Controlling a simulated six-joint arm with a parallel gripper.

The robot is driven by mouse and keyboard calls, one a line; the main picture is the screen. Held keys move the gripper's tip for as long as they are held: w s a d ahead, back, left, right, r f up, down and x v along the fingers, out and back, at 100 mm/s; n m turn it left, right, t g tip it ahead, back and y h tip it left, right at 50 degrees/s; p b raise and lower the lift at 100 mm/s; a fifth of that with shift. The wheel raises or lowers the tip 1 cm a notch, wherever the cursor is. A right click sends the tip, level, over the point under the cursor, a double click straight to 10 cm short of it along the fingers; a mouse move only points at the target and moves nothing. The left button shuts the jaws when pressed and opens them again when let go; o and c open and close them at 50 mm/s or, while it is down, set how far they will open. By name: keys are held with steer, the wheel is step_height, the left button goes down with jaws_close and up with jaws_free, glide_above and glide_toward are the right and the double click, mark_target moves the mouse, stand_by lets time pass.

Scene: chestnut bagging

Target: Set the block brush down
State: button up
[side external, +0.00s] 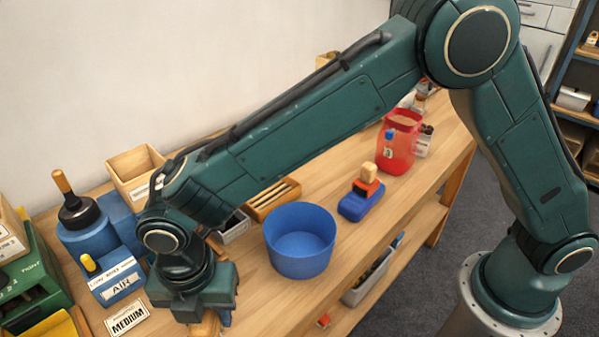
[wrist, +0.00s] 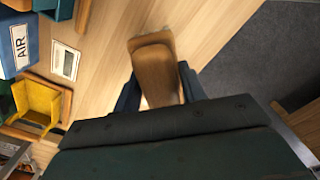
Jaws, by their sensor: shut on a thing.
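The block brush (wrist: 153,66) shows in the wrist view as a brown wooden block between the two dark blue fingers. My gripper (wrist: 157,88) is shut on it, with one finger on each side. In the side view my gripper (side external: 212,318) points down over the front left part of the bench, and only a small piece of the brush's wood (side external: 206,325) shows below the jaws. The brush's underside is hidden, so I cannot tell whether it touches the bench top.
A card marked MEDIUM (side external: 127,318) lies left of my gripper. The blue AIR box (side external: 117,283) stands behind it. A blue round tub (side external: 300,240) stands to the right, then a blue block with a stamp-like piece (side external: 362,200) and a red container (side external: 398,145). Bench between tub and gripper is clear.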

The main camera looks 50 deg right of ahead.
steer(key=shift+f, duration=1.9)
steer(key=shift+f, duration=0.15)
steer(key=o, duration=1)
step_height(320, 180, up, 12)
steer(key=shift+r, duration=0.2)
